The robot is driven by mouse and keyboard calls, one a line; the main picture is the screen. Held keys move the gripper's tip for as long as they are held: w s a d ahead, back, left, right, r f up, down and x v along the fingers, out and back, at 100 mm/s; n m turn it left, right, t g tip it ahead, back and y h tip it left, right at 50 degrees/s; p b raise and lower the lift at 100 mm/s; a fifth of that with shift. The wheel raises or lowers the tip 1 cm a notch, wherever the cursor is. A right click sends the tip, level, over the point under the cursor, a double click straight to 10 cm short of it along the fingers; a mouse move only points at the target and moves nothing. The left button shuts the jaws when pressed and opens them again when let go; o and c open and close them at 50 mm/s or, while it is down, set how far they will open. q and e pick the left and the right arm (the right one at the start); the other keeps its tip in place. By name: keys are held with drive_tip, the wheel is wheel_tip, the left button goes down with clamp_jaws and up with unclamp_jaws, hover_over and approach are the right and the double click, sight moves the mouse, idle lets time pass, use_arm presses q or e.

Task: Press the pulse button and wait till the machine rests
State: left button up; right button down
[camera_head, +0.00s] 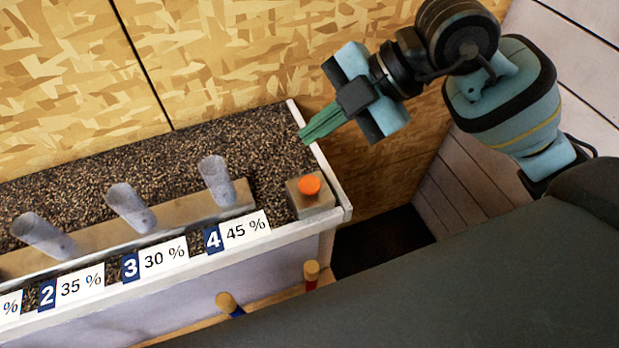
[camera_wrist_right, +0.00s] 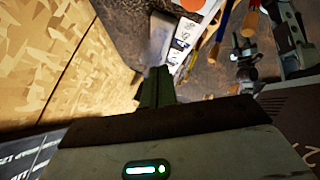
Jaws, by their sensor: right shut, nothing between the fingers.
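The orange pulse button (camera_head: 309,185) sits on a small grey metal box (camera_head: 311,203) at the right end of the speckled machine top. My right gripper (camera_head: 303,138) is shut and empty, its green fingers pointing down-left above the machine's back right corner, behind the button and apart from it. In the right wrist view the shut fingers (camera_wrist_right: 157,75) show at the middle, and part of the orange button (camera_wrist_right: 192,5) shows at the top edge. My left gripper is in neither view.
Clear tubes (camera_head: 218,182) stand in a metal rail along the machine, with number and percent labels (camera_head: 245,230) in front. A white rim (camera_head: 335,190) edges the machine. Wooden-ended rods (camera_head: 311,272) stick up in front. A chipboard wall (camera_head: 230,50) stands close behind.

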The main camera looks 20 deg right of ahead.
drive_tip(key=shift+f+b, duration=1)
drive_tip(key=shift+f, duration=0.3)
drive_tip(key=b, duration=0.4)
hover_over(317, 183)
wheel_tip(317, 183, down, 4)
drive_tip(key=shift+f, duration=0.1)
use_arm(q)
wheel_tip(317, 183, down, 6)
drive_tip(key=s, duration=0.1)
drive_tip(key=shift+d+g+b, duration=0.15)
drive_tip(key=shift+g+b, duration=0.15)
use_arm(e)
drive_tip(key=shift+f, duration=1)
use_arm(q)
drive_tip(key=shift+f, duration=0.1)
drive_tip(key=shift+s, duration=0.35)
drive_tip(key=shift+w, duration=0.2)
use_arm(e)
drive_tip(key=shift+f, duration=0.15)
drive_tip(key=shift+f, duration=0.25)
